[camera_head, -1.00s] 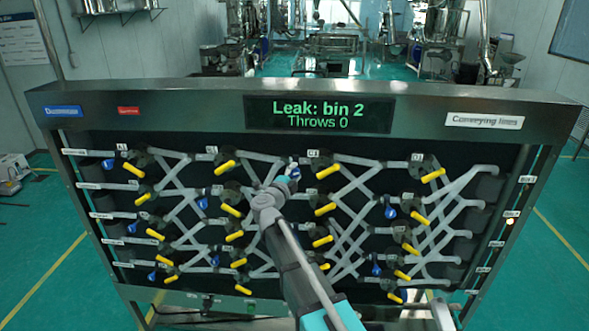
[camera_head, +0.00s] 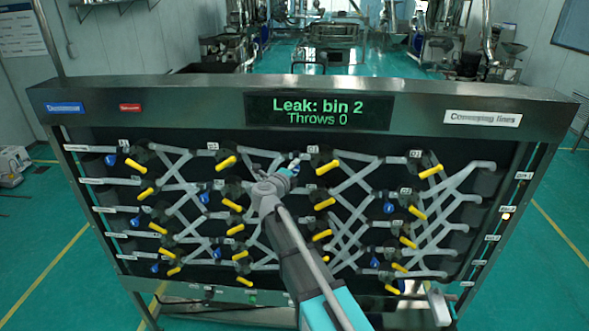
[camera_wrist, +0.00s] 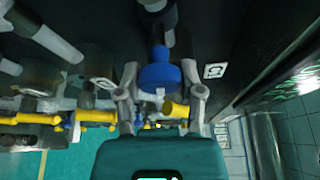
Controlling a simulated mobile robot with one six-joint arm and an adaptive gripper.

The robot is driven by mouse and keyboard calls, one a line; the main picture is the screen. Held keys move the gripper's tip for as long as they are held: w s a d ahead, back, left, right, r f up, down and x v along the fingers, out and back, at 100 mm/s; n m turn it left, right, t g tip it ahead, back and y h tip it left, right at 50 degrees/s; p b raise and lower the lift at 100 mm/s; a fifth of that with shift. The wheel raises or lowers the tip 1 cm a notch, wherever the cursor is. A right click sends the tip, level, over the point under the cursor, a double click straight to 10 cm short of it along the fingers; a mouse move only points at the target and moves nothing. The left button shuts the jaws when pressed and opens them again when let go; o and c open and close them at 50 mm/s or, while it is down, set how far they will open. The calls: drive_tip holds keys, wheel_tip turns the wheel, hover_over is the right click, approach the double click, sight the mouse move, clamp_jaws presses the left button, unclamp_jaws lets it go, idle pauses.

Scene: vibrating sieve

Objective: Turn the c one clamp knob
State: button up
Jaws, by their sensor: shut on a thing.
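The C1 clamp knob is a blue knob (camera_wrist: 160,75) on a dark fitting, seen in the wrist view beside a small white label (camera_wrist: 215,71). My gripper (camera_wrist: 160,92) has one finger on each side of this knob and is shut on it. In the head view my gripper (camera_head: 293,167) is at the top row of the panel, left of a yellow handle (camera_head: 327,167). There the knob is mostly hidden by my gripper.
The dark panel (camera_head: 160,98) carries crossing grey pipes, several yellow handles and other blue knobs (camera_head: 110,160). Its display (camera_head: 318,112) reads "Leak: bin 2, Throws 0". In the wrist view, yellow handles (camera_wrist: 97,116) lie close below the fingers.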

drive_tip(key=o, duration=1.2)
drive_tip(key=shift+f, duration=0.1)
